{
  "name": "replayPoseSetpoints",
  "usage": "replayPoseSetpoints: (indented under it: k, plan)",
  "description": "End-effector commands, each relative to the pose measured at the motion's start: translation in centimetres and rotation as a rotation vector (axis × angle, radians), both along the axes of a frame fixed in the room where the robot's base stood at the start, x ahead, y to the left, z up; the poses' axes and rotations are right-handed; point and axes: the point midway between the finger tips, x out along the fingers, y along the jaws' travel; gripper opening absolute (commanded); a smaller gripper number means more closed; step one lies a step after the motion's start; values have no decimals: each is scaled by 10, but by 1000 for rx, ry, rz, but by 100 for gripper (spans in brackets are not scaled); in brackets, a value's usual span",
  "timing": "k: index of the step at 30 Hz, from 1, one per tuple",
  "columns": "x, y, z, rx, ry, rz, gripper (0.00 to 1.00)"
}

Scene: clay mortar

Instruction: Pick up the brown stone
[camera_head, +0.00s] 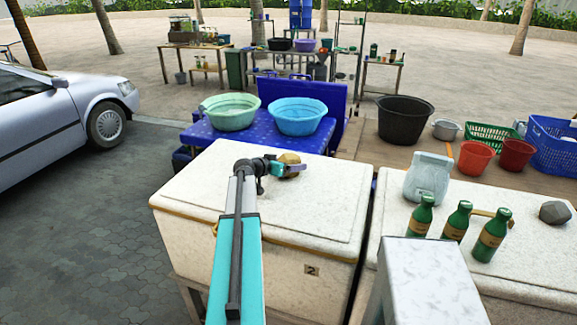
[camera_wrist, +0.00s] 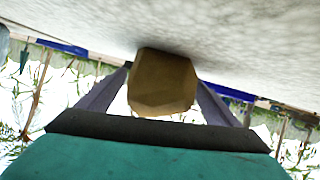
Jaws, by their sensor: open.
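The brown stone (camera_head: 289,159) sits on the white lid of the cooler box (camera_head: 200,185) marked 2. My gripper (camera_head: 287,169) is low over the lid, right beside the stone, and partly covers it in the head view. In the wrist view, which looks upside down, the brown stone (camera_wrist: 162,85) lies between the two fingers of my open gripper (camera_wrist: 162,76). The fingers stand on either side of it; I cannot tell whether either one touches it.
A second white cooler at the right holds several things: green bottles (camera_head: 457,221), a pale jug (camera_head: 428,178) and a grey stone (camera_head: 555,212). Behind the first cooler, a green basin (camera_head: 230,112) and a blue basin (camera_head: 298,117) stand on a blue surface. The lid around the brown stone is clear.

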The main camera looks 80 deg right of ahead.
Motion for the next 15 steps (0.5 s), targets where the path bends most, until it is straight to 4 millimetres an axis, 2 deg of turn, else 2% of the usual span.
replayPoseSetpoints:
  k: [7,8,15]
  plan:
    - [0,0,0,0,0,0,85]
    - [0,0,0,0,0,0,82]
    - [0,0,0,0,0,0,41]
